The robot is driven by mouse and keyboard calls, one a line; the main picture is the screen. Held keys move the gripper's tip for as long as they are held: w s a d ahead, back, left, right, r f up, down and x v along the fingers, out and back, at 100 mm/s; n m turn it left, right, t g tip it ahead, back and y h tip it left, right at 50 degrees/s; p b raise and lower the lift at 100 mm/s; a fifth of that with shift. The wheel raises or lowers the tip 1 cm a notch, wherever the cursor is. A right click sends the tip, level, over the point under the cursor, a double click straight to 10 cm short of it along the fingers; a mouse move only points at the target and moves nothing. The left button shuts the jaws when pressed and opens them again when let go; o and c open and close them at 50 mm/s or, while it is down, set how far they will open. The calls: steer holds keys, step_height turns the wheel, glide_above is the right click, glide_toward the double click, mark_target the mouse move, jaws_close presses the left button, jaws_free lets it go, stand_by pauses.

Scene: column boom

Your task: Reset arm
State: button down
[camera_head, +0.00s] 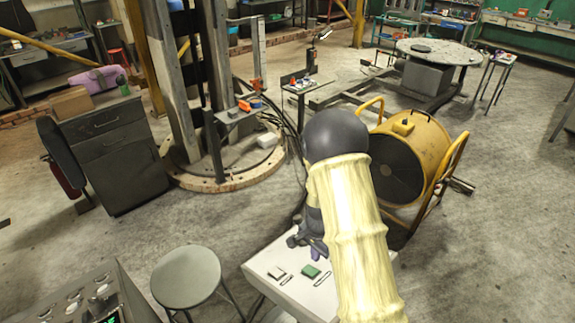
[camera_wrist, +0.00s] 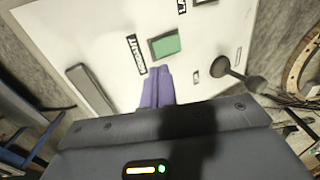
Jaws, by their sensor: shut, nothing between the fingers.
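My gripper (camera_head: 317,254) is over a white panel (camera_head: 258,265) at the lower middle of the head view, partly hidden behind my own pale-sleeved arm. In the wrist view its purple fingers (camera_wrist: 158,88) are together, with nothing between them. They point toward a green rectangular piece (camera_wrist: 166,45) on the panel, which also shows in the head view (camera_head: 311,271). Whether the fingertips touch the panel cannot be told.
A grey bar (camera_wrist: 90,90) and a dark round-ended lever (camera_wrist: 228,66) flank the fingers. A round stool (camera_head: 186,276) stands left of the panel. A yellow drum fan (camera_head: 425,143) stands beyond my arm. A dark cabinet (camera_head: 113,155) is at left. Open floor lies at right.

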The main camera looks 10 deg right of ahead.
steer(key=s+r+n+t+b, duration=0.2)
steer(key=s+r+n+b, duration=0.3)
steer(key=s+r+n, duration=0.5)
steer(key=s+r, duration=0.4)
steer(key=shift+s+n+t, duration=0.2)
steer(key=shift+n+t, duration=0.1)
steer(key=shift+n, duration=0.1)
steer(key=shift+a, duration=0.1)
